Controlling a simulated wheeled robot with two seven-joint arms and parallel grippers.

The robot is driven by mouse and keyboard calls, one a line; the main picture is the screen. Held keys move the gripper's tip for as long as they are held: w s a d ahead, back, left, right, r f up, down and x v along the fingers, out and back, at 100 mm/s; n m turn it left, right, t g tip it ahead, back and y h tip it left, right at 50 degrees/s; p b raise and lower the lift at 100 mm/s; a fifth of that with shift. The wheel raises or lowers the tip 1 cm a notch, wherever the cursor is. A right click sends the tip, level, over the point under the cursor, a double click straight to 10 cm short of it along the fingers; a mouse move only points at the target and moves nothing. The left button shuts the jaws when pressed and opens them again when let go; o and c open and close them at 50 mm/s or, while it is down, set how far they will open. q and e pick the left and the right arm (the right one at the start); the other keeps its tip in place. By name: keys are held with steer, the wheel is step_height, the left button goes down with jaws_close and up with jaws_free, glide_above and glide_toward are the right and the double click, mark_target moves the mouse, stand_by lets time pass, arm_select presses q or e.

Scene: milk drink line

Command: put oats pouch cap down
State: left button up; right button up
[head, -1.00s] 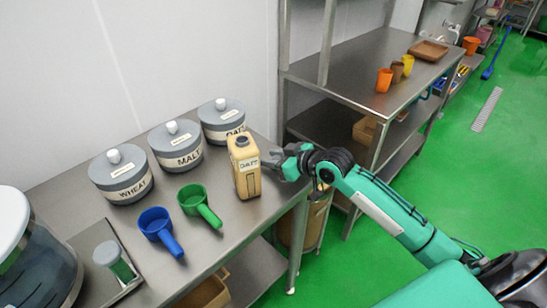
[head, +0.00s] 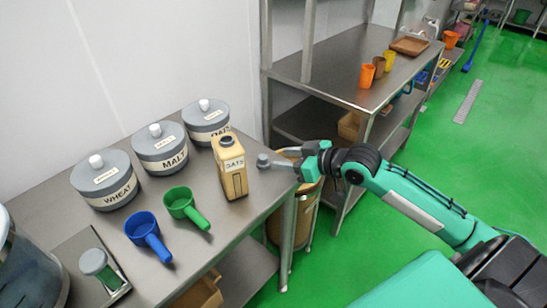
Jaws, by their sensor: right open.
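The oats pouch (head: 231,173), a tan block-shaped container with an OATS label, stands upright near the right end of the steel table. Its top shows a small dark round spout. A small grey cap (head: 263,160) is on the table just right of the pouch and apart from it. My right gripper (head: 279,159) is low over the table's right edge, open, with its fingertips close beside the cap. I cannot tell whether a finger still touches the cap. My left gripper is not in view.
Three grey lidded jars, WHEAT (head: 105,182), MALT (head: 160,150) and OATS (head: 207,122), stand along the wall. A blue scoop (head: 142,227) and a green scoop (head: 181,203) lie in front. A shelf rack (head: 335,72) stands behind my right arm.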

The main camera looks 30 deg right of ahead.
steer(key=shift+v, duration=1.1)
steer(key=shift+s, duration=0.1)
